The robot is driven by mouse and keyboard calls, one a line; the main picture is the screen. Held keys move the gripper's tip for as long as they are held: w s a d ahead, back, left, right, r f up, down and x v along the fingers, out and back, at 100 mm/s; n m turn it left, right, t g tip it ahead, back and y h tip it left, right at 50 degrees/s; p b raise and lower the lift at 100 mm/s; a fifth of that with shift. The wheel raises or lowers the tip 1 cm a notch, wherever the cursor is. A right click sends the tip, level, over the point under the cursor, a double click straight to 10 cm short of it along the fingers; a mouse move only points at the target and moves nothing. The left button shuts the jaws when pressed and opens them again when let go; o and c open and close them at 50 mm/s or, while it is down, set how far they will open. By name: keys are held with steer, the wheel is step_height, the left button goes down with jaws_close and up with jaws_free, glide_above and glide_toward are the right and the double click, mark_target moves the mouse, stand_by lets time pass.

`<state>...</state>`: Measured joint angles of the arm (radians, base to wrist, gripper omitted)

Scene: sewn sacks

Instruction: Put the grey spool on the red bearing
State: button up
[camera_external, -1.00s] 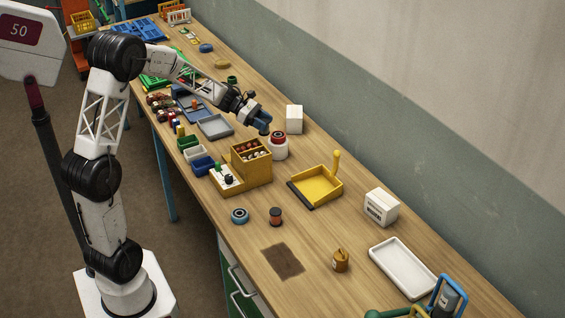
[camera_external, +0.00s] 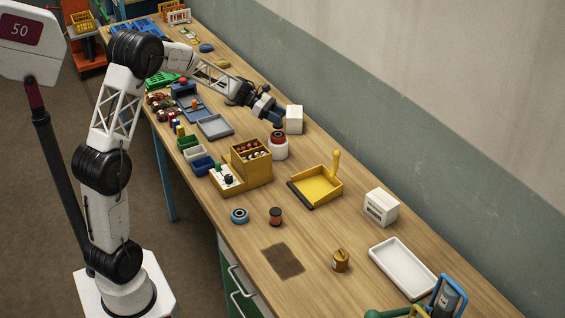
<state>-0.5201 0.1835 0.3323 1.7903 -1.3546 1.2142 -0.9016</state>
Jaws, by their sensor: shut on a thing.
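My gripper (camera_external: 278,121) is in the air over the far half of the table, close to a white box. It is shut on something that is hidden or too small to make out. I cannot pick out the grey spool anywhere else on the table. A red round piece with a dark middle (camera_external: 277,136) sits on top of a white round item (camera_external: 278,151), just below my gripper. It may be the red bearing, but I cannot tell for sure. My gripper appears apart from it.
The white box (camera_external: 294,119) stands right beside my gripper. A yellow bin block (camera_external: 251,167) and a yellow dustpan (camera_external: 317,187) stand nearer. A blue ring (camera_external: 240,215) and a dark spool with an orange-brown band (camera_external: 275,216) lie on the front part. Clear wood surrounds the brown patch (camera_external: 283,261).

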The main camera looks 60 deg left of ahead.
steer(key=shift+f, duration=0.15)
steer(key=shift+f, duration=1.65)
steer(key=shift+f, duration=0.1)
steer(key=o, duration=0.9)
steer(key=shift+s+a+r, duration=0.3)
steer(key=shift+a+r, duration=0.05)
steer(key=shift+a, duration=0.05)
steer(key=v, duration=1.1)
steer(key=shift+d, duration=0.1)
